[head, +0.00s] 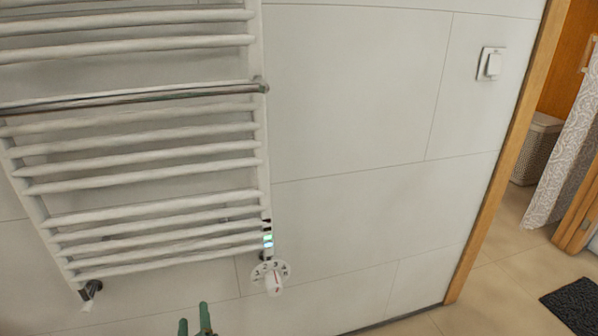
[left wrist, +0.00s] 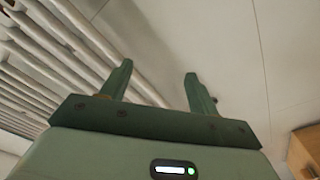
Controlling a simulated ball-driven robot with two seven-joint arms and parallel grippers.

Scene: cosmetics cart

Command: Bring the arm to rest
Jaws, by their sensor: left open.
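My left gripper (head: 195,321) shows at the bottom edge of the head view, with only its green fingertips in sight. In the left wrist view the same gripper (left wrist: 155,88) fills the lower middle, its two fingers apart with nothing between them. It is open and empty, in front of the tiled wall and below the towel radiator in the head view. My right gripper is in neither view.
A white towel radiator (head: 140,161) hangs on the wall at the left, with a numbered dial (head: 271,277) at its lower right. A light switch (head: 490,64) and a wooden door frame (head: 508,150) stand right. Beyond are a wicker basket (head: 536,148), patterned curtain (head: 567,150) and dark mat (head: 575,304).

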